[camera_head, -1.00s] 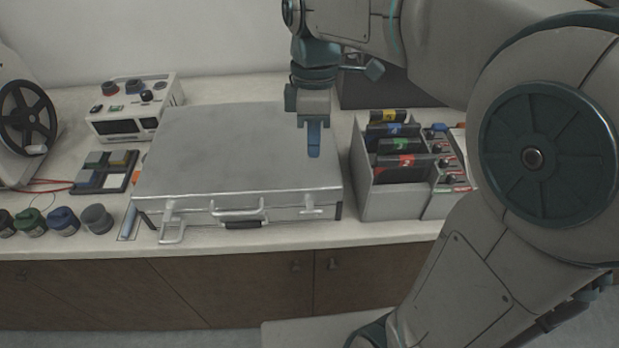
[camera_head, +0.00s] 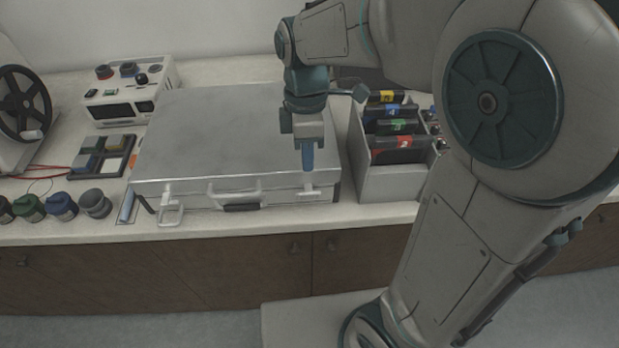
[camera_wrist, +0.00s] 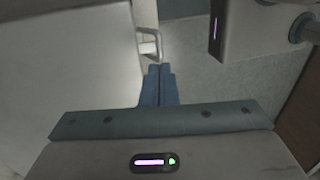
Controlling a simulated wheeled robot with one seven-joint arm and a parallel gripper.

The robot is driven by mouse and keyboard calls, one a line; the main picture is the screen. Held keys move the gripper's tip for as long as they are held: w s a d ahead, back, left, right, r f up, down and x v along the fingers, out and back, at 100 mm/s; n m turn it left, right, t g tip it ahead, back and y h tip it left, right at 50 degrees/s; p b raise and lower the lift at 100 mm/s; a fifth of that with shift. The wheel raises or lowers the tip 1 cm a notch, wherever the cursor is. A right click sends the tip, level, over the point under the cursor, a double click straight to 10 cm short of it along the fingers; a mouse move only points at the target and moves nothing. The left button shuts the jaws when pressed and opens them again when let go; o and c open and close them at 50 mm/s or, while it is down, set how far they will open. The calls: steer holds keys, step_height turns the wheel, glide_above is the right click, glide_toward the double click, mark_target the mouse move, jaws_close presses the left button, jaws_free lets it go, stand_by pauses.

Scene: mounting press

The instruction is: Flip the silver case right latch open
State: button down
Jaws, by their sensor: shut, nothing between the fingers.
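The silver case (camera_head: 225,130) lies flat and closed on the counter, its front side towards me. Its right latch (camera_head: 312,191) sits up against the front side, near the right end. The left latch (camera_head: 171,213) hangs down and away from the front, flipped open. The handle (camera_head: 236,190) is between them. My gripper (camera_head: 308,167) is shut and empty, fingers pointing down, over the lid's front edge just above the right latch; contact cannot be told. In the wrist view, the shut fingers (camera_wrist: 158,72) point towards a pale metal loop (camera_wrist: 149,44), either latch or handle.
A grey file box (camera_head: 385,180) with coloured-label folders stands close to the right of the case. A control box (camera_head: 125,95), a tray of square pads (camera_head: 100,157) and several small jars (camera_head: 62,205) are on the left. Cabinet doors (camera_head: 240,265) lie below the counter edge.

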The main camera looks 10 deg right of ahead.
mark_target(308, 194)
step_height(308, 194, down, 6)
steer(key=s, duration=0.1)
steer(key=shift+s+f, duration=0.1)
stand_by(0.5)
steer(key=shift+s+b, duration=0.1)
steer(key=shift+b, duration=0.25)
steer(key=shift+s+t, duration=0.25)
steer(key=shift+t, duration=0.15)
